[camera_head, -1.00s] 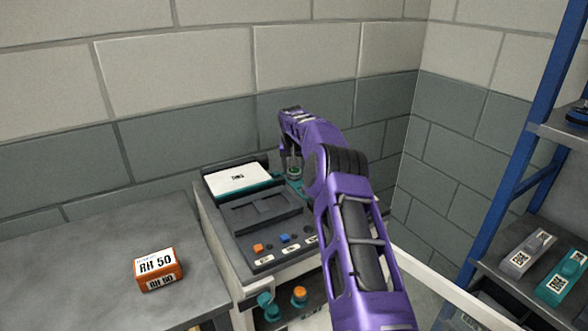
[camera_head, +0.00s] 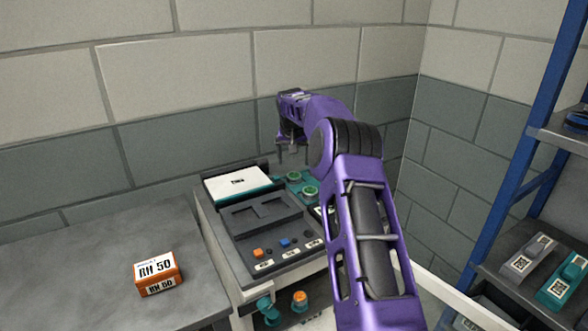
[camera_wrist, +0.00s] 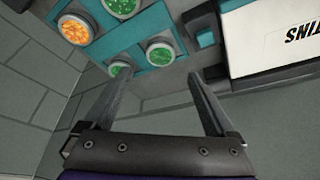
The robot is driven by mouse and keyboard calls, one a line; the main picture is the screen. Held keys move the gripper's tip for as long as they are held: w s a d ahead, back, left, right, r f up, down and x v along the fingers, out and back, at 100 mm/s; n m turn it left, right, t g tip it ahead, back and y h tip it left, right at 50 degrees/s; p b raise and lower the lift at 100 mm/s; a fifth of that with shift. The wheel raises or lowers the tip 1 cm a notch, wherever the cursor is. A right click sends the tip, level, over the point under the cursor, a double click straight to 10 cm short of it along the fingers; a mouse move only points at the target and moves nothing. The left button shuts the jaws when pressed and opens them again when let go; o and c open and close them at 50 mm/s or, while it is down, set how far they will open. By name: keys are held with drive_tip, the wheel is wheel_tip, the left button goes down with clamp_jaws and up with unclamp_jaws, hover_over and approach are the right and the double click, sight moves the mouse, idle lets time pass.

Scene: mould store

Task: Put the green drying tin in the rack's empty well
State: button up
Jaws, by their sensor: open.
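In the head view, the teal rack (camera_head: 283,178) lies behind my arm with two green tins showing, a rear one (camera_head: 294,176) and a nearer one (camera_head: 309,192). My gripper (camera_head: 293,154) is open and empty above the rear tin. In the wrist view, the rack (camera_wrist: 103,48) holds an orange tin (camera_wrist: 75,29) and several green ones. One green tin (camera_wrist: 160,50) is ahead of the gap between my fingers (camera_wrist: 148,73); another (camera_wrist: 118,68) is by the left fingertip. I cannot tell which is the drying tin, and no empty well shows clearly.
A white-topped box (camera_head: 238,182) stands left of the rack. A dark panel (camera_head: 265,219) with coloured knobs is in front. A blue-framed shelf (camera_head: 530,170) is at the right. Walls close the back corner.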

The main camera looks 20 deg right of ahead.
drive_tip(key=shift+v, duration=2.35)
